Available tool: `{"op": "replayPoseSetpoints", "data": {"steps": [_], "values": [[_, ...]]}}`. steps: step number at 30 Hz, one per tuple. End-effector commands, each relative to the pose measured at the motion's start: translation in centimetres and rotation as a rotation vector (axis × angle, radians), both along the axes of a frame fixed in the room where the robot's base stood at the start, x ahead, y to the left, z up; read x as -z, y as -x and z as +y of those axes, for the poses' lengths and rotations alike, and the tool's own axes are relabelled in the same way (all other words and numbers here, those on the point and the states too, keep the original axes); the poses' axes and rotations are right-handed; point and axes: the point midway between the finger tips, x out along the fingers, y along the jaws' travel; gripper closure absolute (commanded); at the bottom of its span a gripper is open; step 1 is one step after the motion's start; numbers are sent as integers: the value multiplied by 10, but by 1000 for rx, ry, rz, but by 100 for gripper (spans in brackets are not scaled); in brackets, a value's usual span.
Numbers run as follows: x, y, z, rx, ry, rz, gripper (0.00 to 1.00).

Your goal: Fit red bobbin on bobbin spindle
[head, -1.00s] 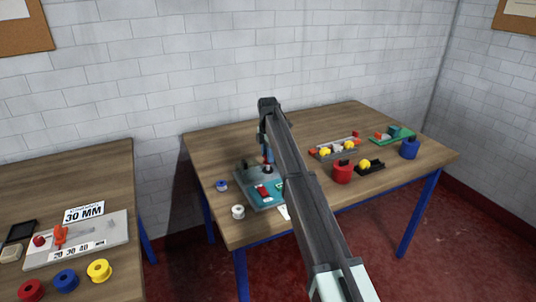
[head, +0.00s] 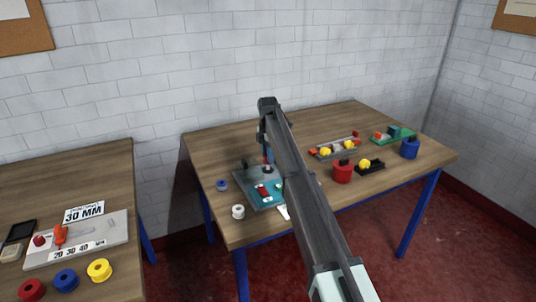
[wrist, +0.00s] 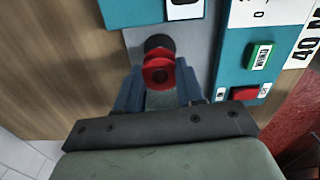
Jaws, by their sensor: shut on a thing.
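My gripper (wrist: 160,92) is shut on the red bobbin (wrist: 158,72) in the wrist view.
A white bobbin (head: 238,211) and a blue bobbin (head: 222,185) stand left of the machine. A red pot (head: 343,172), a grey tray (head: 322,155) and a blue pot (head: 410,149) stand to the right. The wrist view shows a green button (wrist: 259,56) and red button (wrist: 245,92).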

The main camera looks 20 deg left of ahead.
Motion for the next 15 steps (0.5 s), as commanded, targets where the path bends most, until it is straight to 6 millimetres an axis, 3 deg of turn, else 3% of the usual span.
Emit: {"op": "replayPoseSetpoints", "data": {"steps": [15], "values": [[7, 0, 0, 0, 0, 0, 91]]}}
